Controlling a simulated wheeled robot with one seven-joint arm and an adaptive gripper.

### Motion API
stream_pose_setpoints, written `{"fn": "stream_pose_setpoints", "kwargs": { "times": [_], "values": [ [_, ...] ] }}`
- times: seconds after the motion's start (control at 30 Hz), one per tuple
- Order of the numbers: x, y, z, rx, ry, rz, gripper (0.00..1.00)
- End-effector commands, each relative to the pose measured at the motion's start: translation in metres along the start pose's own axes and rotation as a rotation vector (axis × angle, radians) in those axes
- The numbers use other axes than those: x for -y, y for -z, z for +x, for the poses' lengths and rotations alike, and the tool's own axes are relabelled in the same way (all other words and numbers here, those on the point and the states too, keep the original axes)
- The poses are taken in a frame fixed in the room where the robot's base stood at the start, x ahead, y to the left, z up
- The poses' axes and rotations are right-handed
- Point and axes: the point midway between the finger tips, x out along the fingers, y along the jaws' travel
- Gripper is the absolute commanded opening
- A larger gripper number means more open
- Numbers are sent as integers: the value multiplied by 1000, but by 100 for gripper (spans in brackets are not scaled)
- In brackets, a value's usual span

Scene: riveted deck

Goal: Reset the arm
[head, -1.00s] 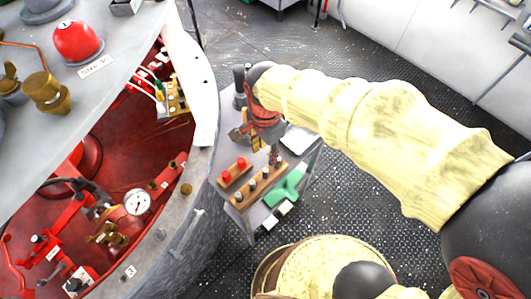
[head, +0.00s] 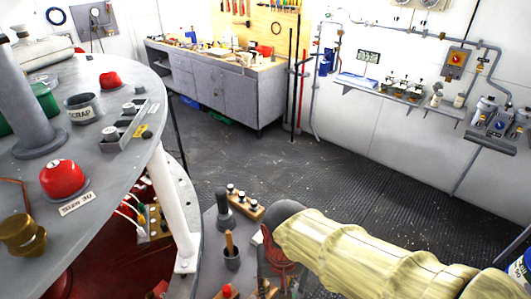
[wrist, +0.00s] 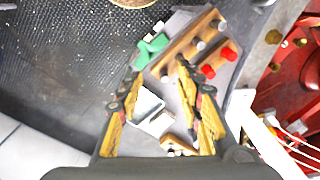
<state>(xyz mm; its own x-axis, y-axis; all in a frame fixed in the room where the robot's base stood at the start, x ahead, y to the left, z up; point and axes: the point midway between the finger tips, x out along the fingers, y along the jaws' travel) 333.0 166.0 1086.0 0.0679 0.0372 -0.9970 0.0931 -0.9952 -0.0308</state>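My arm, in a pale yellow sleeve, reaches from the lower right of the head view. My gripper (head: 275,265) is low in that view, over a small grey side table (head: 208,255), and partly cut off by the bottom edge. In the wrist view my gripper (wrist: 160,78) has its two yellow-and-black fingers spread apart with nothing between them. Below them lie the table top, a wooden peg block (wrist: 185,48), red pegs (wrist: 220,62) and a green piece (wrist: 150,49).
A round grey deck with a red button (head: 62,180) and a scrap cup (head: 84,109) fills the left. A workbench (head: 220,85) stands at the back. A wall shelf (head: 395,95) is at right. The dark floor (head: 270,160) between is clear.

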Motion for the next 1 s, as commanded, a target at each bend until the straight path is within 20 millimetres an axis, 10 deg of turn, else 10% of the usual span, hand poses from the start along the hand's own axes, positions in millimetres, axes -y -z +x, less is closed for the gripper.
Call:
{"fn": "stream_pose_setpoints", "kwargs": {
  "times": [0.4, 1.0],
  "values": [
    [-135, -44, -115, -369, -33, -3, 36],
    [-158, -43, -134, -421, -56, 82, 30]
  ]
}}
